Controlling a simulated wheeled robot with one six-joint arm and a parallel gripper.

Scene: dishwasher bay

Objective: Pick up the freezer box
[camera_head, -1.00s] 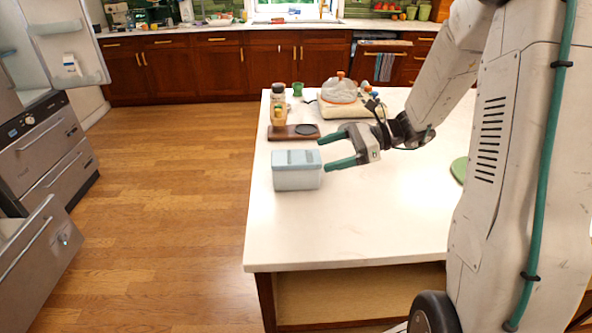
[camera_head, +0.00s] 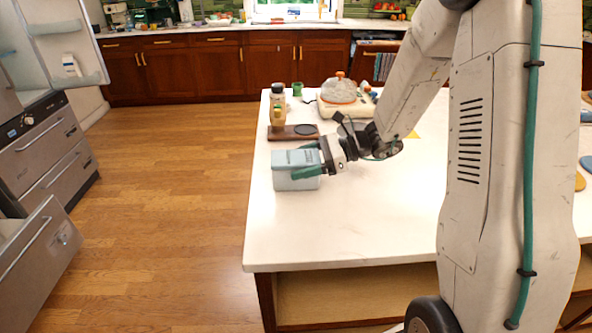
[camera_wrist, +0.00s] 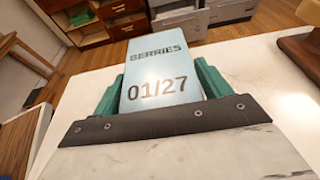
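The freezer box (camera_head: 285,181) is pale blue with a lid and stands upright near the left edge of the white counter. In the wrist view the freezer box (camera_wrist: 160,75) shows the lettering "BERRIES" and "01/27". My gripper (camera_head: 302,161) has come in from the right, with its teal fingers straddling the box's right part, one on the near side and one on the far side. In the wrist view my gripper (camera_wrist: 160,70) looks open, with the box between the fingers and little clearance. Whether either finger touches the box is hard to tell.
A wooden board (camera_head: 293,133) with a dark round pad and a bottle (camera_head: 277,104) lie just behind the box. A domed appliance (camera_head: 339,90) stands farther back. The counter in front of the box is clear. An open fridge door (camera_head: 62,45) stands at the left.

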